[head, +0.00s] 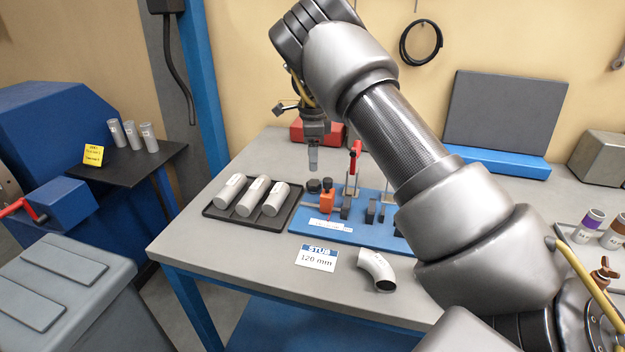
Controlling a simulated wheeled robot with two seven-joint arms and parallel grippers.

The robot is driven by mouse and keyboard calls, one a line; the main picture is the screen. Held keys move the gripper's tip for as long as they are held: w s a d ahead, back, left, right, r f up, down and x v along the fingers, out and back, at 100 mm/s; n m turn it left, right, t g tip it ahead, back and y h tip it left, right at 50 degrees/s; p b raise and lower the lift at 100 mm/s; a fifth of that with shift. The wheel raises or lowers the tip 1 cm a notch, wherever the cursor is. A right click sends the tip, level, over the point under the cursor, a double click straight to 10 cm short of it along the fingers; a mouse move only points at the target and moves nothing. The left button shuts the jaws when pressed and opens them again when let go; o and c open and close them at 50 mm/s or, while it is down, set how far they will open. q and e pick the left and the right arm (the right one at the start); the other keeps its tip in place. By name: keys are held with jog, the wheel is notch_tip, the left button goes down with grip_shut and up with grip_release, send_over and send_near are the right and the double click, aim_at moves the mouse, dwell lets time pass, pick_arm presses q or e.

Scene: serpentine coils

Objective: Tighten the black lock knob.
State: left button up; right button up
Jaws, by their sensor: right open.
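My right gripper (313,165) points down above the left end of the blue fixture plate (375,234). It is open, and I see nothing between its fingers. A round black knob (314,186) shows just below the fingertips. I cannot tell for certain which of the two black parts is the lock knob. The gap between fingertips and knob looks small, but its depth is unclear. My right arm hides the right part of the plate. My left gripper is not in view.
A black tray (224,214) with three grey cylinders lies left of the plate. A red-handled clamp (354,160) rises behind the orange block. A bent pipe (377,268) and a "STUB 126 mm" card (317,258) lie in front. The table's front left is clear.

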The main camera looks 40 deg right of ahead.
aim_at(312, 182)
notch_tip(312, 182, down, 8)
jog(key=shift+r+p, duration=0.1)
jog(key=shift+p, duration=0.3)
jog(key=c, duration=1)
